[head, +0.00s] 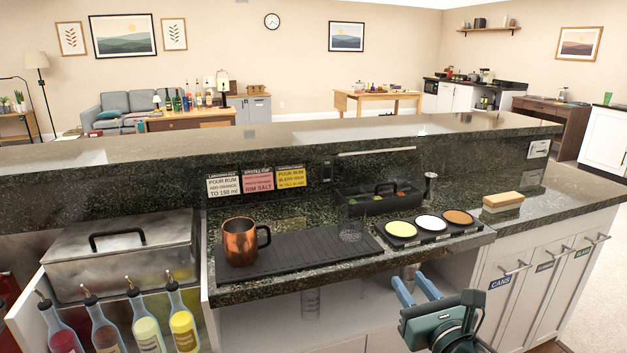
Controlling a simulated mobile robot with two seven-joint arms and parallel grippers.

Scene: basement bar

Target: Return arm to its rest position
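My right gripper (417,288) shows at the bottom right of the head view, in front of the bar counter and below its edge. Its two blue fingers point up and away, spread apart with nothing between them. My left gripper is not in view. A copper mug (239,243) stands upright on the black bar mat (305,252), left of and well apart from the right gripper.
The granite counter edge (345,272) is close above the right gripper. A rimmer tray (430,236) with three round wells, a black caddy (357,209) and a wooden-topped block (503,203) stand on it. Bottles (146,330) fill a rack at lower left.

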